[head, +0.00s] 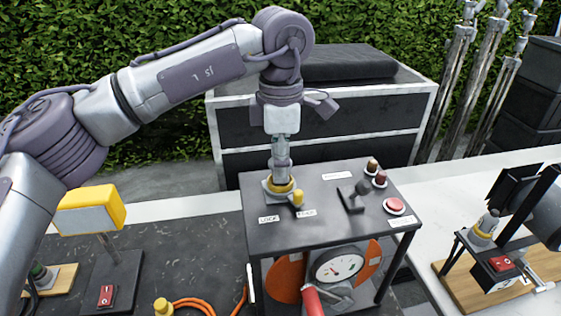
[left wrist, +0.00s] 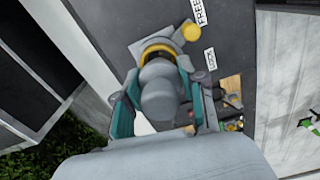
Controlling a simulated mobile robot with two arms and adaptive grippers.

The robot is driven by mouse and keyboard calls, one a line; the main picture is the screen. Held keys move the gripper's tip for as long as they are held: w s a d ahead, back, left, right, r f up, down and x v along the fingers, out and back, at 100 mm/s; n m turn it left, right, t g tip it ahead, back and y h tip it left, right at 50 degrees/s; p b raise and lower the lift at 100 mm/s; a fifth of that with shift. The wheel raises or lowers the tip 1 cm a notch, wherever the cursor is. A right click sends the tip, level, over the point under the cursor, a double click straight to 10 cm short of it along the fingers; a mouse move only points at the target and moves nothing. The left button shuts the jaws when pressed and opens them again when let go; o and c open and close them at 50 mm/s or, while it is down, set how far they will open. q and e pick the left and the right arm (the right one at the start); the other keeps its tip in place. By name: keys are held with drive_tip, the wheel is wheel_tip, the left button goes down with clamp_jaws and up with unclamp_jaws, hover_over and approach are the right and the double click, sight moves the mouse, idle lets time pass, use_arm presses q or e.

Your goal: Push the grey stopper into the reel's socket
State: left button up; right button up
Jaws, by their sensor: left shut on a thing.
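The reel (head: 288,278) has an orange drum below a dark top panel (head: 320,220). The socket (head: 270,190) on that panel has a yellow ring, which also shows in the left wrist view (left wrist: 148,48). My left gripper (head: 281,160) points down over the socket. In the left wrist view its teal-edged fingers (left wrist: 160,100) are shut on the grey stopper (left wrist: 160,85). Dark space shows inside the ring beyond the stopper. The stopper's lower end is hidden, so I cannot tell how deep it sits. My right gripper is not in view.
A yellow knob (head: 297,198) stands beside the socket, near LOCK and FREE labels. A black lever (head: 353,197) and a red button (head: 395,206) are further right. A yellow lamp (head: 90,212) stands left. A device on a wooden board (head: 470,285) stands right.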

use_arm(q)
drive_tip(key=shift+r+p, duration=0.65)
drive_tip(key=shift+r, duration=0.5)
drive_tip(key=shift+f+b, duration=0.35)
drive_tip(key=shift+f, duration=0.1)
drive_tip(key=shift+f, duration=0.3)
drive_tip(key=shift+f+b, duration=1.2)
drive_tip(key=shift+f, duration=0.1)
idle(1.3)
drive_tip(key=o, duration=1.2)
drive_tip(key=shift+o, duration=0.4)
drive_tip(key=shift+o, duration=1.3)
